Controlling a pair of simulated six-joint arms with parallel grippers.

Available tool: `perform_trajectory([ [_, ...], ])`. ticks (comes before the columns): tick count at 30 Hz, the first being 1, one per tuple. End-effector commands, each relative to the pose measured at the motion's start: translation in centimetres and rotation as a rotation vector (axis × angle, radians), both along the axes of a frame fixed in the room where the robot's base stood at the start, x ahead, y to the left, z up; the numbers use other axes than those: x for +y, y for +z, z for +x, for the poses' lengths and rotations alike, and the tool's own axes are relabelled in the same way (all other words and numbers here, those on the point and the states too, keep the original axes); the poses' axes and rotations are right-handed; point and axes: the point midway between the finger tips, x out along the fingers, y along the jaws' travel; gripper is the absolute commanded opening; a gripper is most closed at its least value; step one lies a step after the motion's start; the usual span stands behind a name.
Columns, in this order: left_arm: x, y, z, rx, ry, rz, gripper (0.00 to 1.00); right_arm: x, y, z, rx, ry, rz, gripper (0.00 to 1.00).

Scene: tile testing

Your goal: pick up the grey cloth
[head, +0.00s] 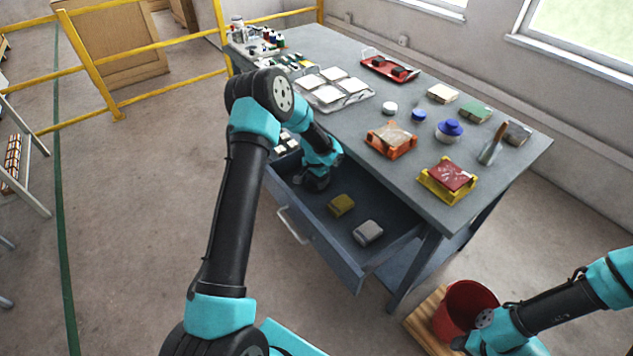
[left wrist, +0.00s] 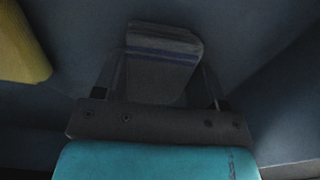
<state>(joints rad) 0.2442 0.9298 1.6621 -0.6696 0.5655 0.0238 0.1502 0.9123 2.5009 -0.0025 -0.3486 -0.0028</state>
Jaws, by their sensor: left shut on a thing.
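A grey folded cloth with dark blue stripes (left wrist: 165,48) lies between the fingers of my left gripper (left wrist: 160,78) in the left wrist view. The gripper is shut on it, with one finger along each side. In the head view my left gripper (head: 316,183) reaches down into the open drawer, and its wrist hides the fingertips and the held cloth. My right gripper (head: 466,343) is at the bottom right, beside a red bucket; its fingers do not show clearly.
The open blue-grey drawer (head: 322,245) also holds a yellow block-like item (head: 341,204) and a light grey one (head: 368,232). The tabletop (head: 350,125) above carries trays, tiles and jars. The red bucket (head: 468,305) stands on a wooden board.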

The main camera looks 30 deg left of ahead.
Motion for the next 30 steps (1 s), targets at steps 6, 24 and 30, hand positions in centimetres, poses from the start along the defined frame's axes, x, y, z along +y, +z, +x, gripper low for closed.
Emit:
perform_trajectory([
  [6,0.0,0.3,0.0,-0.001,0.000,0.001,0.43,0.0,0.0,0.0,0.000,0.000,0.000,0.43],
  [24,0.0,9.0,0.1,-0.003,0.001,0.001,0.43,0.0,0.0,0.0,0.000,0.000,0.000,0.43],
  [30,0.0,10.0,0.0,0.000,0.000,0.000,0.43,0.0,0.0,0.0,0.000,0.000,0.000,0.43],
])
